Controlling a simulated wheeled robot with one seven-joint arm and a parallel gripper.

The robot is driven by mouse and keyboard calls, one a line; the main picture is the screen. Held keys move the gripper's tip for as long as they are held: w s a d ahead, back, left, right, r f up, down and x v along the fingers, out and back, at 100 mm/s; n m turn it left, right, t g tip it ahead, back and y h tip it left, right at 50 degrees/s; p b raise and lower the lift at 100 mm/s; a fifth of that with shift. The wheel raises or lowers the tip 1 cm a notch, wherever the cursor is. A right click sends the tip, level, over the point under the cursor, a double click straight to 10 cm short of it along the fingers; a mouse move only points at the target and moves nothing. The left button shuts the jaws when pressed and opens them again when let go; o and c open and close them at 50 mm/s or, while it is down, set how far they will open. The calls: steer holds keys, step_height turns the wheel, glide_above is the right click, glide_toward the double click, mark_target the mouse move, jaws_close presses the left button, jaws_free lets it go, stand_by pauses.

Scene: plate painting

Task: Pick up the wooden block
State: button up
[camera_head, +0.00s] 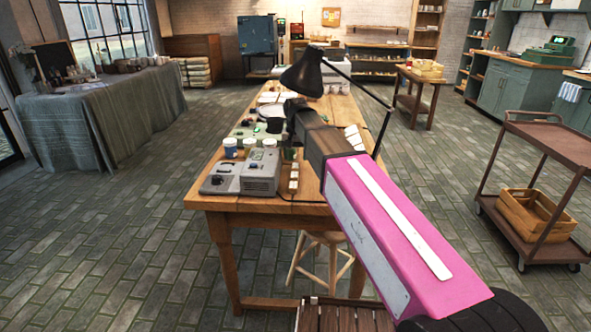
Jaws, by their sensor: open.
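My arm reaches from the lower right over the wooden work table (215,197). My gripper (284,128) is the dark end of the arm above the middle of the table, and it is open. Its fingers are small and partly lost against the things behind. I cannot make out a wooden block with certainty. Small pale pieces (294,176) stand in a row near the front of the table, just left of my arm. More pale pieces (355,138) lie at the right edge, beside the arm. My arm hides part of the tabletop.
A grey box-shaped device (260,173) and several paint jars (230,148) crowd the table's front left. A black desk lamp (304,72) rises behind my gripper. A stool (325,255) stands under the table. A cart (555,140) is at right. The floor at left is clear.

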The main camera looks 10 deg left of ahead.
mark_target(296, 164)
step_height(296, 164, down, 3)
steer(key=shift+f, duration=0.2)
steer(key=shift+c, duration=0.3)
steer(key=c, duration=0.9)
steer(key=shift+c, duration=0.2)
